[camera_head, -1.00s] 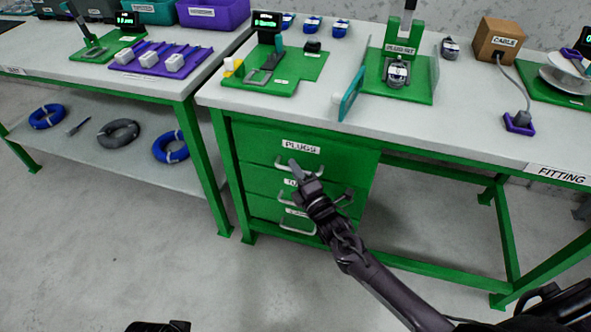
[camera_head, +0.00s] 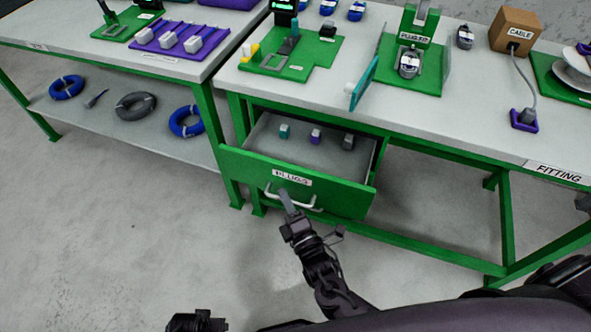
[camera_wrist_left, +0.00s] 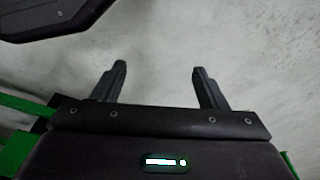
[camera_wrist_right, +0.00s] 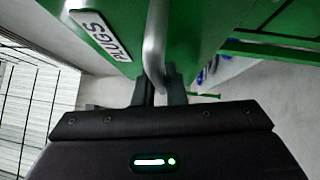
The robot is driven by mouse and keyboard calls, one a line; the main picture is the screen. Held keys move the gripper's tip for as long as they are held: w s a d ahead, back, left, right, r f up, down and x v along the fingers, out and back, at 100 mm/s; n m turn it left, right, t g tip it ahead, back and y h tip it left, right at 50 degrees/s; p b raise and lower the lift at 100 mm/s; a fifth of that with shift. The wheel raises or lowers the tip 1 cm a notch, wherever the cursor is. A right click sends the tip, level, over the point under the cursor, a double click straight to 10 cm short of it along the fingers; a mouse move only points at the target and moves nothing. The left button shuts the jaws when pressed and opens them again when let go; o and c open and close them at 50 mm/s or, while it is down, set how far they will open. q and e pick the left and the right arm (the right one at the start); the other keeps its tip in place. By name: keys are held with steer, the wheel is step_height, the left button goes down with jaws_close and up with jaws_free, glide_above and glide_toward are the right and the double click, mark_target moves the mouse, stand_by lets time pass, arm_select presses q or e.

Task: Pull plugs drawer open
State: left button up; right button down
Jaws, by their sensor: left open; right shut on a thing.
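The green plugs drawer (camera_head: 335,197) stands pulled out from under the fitting table. Its white PLUGS label (camera_head: 292,177) and silver bar handle (camera_head: 313,208) face me. Inside lie a teal plug (camera_head: 284,131), a purple plug (camera_head: 315,136) and a grey plug (camera_head: 348,141). My right gripper (camera_head: 287,198) is shut on the handle; the right wrist view shows the bar (camera_wrist_right: 154,45) between the fingers (camera_wrist_right: 160,88). My left gripper (camera_head: 196,322) is low at the bottom edge, and the left wrist view shows its fingers (camera_wrist_left: 160,85) apart and empty.
The tabletop (camera_head: 460,110) carries a green plug-fit stand (camera_head: 412,75), a teal upright panel (camera_head: 366,80) and a cable box (camera_head: 515,30). A neighbouring table's lower shelf (camera_head: 150,130) holds cable coils. The floor left of the drawer is clear.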

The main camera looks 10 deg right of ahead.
arm_select(q)
steer(key=s+a+f+p, duration=0.1)
steer(key=s+f+p, duration=0.1)
steer(key=s+f, duration=0.2)
steer(key=shift+a+f, duration=0.4)
steer(key=shift+f, duration=0.1)
arm_select(e)
steer(key=s+a, duration=0.7)
steer(key=s, duration=0.3)
steer(key=shift+s, duration=0.15)
arm_select(q)
steer(key=shift+s, duration=0.1)
arm_select(e)
steer(key=c, duration=1.5)
jaws_free()
steer(key=v, duration=0.7)
steer(key=shift+s+d+f, duration=0.1)
steer(key=shift+s+f, duration=0.05)
steer(key=shift+s, duration=0.25)
